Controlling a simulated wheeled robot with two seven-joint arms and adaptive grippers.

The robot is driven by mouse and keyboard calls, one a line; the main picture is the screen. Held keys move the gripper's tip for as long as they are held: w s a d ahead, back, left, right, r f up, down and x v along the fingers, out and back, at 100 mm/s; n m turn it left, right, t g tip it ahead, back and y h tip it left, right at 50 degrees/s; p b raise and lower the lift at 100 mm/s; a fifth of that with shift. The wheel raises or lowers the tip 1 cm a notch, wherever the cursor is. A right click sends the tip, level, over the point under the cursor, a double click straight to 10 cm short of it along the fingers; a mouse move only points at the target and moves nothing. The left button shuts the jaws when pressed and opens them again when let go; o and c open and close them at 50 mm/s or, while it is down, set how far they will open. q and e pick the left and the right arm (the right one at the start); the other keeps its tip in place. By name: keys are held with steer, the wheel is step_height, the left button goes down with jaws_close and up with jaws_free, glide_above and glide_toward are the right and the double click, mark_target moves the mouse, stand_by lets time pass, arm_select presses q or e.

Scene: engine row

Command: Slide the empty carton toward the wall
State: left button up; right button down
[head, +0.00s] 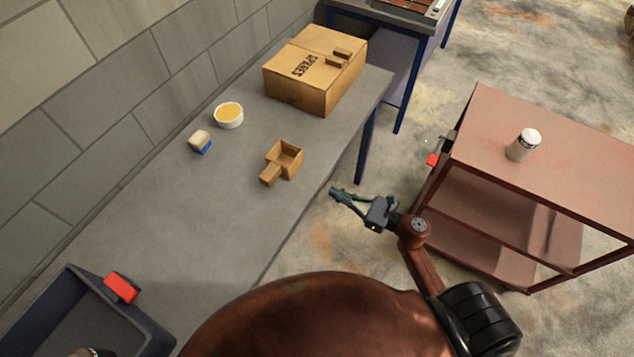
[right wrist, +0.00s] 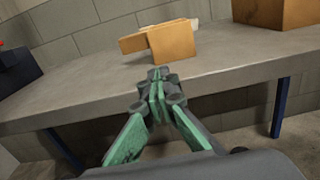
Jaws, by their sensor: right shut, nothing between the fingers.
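The empty carton (head: 285,159) is a small open brown box with one flap folded out toward the front. It stands on the grey table (head: 190,220) near the front edge, and it also shows in the right wrist view (right wrist: 172,43). My right gripper (head: 334,192) is shut and empty, just off the table's front edge, to the right of the carton and apart from it. In the right wrist view the closed fingertips (right wrist: 157,74) point toward the carton and the table edge. My left gripper is not clearly in view.
A large carton marked SPARES (head: 316,68) stands at the table's far end. A white tub (head: 229,115) and a blue-and-cream block (head: 200,142) sit near the grey block wall (head: 110,110). A dark bin (head: 150,335) is at lower left. A red cart (head: 560,170) holds a jar (head: 524,145).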

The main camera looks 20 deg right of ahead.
steer(key=p, duration=0.2)
glide_toward(292, 172)
steer(key=x, duration=0.5)
steer(key=shift+w, duration=0.3)
steer(key=shift+w+a, duration=0.5)
steer(key=shift+w, duration=0.05)
steer(key=shift+f, duration=0.1)
steer(key=b+x, duration=0.1)
steer(key=x, duration=0.2)
steer(key=shift+f+b, duration=0.1)
steer(key=shift+b, duration=0.3)
steer(key=shift+w, duration=0.15)
